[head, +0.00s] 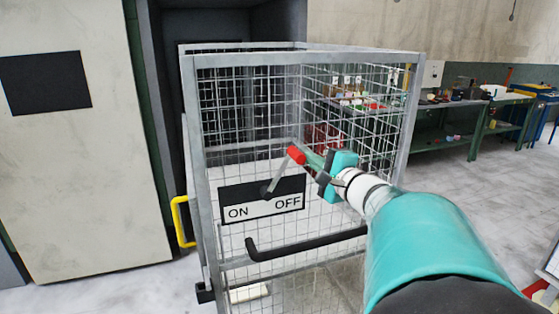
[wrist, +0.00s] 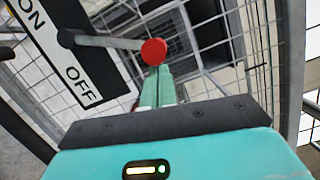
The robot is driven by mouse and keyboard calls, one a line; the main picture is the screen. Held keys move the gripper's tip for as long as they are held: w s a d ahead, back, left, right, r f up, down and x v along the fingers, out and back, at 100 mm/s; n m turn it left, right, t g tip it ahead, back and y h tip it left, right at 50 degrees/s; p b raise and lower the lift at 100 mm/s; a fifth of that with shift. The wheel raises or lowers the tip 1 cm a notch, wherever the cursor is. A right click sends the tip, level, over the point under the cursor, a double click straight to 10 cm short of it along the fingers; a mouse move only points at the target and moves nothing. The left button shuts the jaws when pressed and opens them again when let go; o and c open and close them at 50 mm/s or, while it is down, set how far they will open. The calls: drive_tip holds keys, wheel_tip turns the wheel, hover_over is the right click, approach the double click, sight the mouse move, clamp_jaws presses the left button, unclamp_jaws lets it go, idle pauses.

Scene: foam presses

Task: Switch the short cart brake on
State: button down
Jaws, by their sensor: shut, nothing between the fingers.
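The brake lever is a grey rod with a red knob (head: 296,154), on a black and white plate (head: 237,212) marked ON at left and OFF at right. The rod leans up and right from its pivot, toward the OFF side. The plate is fixed to the front of a wire-mesh cart (head: 310,58). My gripper (head: 305,159) is shut and empty, with its fingertips just right of the knob. In the wrist view the knob (wrist: 153,52) is right at the fingertips (wrist: 155,72); I cannot tell whether they touch.
A black handle bar (head: 300,243) crosses the cart front below the plate. A yellow handle (head: 181,222) is at the cart's left. A pale cabinet panel (head: 80,150) stands at left. Green workbenches (head: 455,135) with small items are at back right, with open floor before them.

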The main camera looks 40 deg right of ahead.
drive_tip(key=shift+r, duration=0.1)
drive_tip(key=w+a+r+n+g, duration=0.1)
drive_tip(key=w+a+n, duration=0.1)
drive_tip(key=a+n, duration=0.3)
drive_tip(key=w+a+r+n+g+h, duration=0.1)
drive_tip(key=w+a+n+g, duration=0.1)
drive_tip(key=a+n, duration=0.4)
drive_tip(key=shift+a+r, duration=0.4)
drive_tip(key=shift+a, duration=1.15)
drive_tip(key=shift+a+n, duration=0.1)
drive_tip(key=shift+n, duration=0.2)
drive_tip(key=shift+w, duration=0.1)
